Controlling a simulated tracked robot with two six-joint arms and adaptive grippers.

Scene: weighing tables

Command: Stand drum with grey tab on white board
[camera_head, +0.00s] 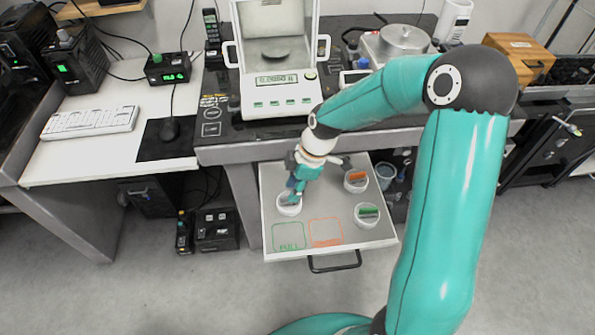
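A small round white drum (289,209) with a greyish top stands on the pale surface of the pulled-out drawer (338,205), towards its left side. My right gripper (293,195) reaches down onto this drum from above and hides part of its top. The fingertips are too small and overlapped to tell whether they grip it. A drum with an orange tab (356,183) and a drum with a green tab (367,216) stand further right in the drawer. I cannot make out a separate white board. My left gripper is not in view.
The drawer floor has a green outlined square (289,237) marked FULL and an orange outlined square (326,232), both empty. A balance (280,92) stands on the table above. A white desk (110,150) with a keyboard (91,122) is at left.

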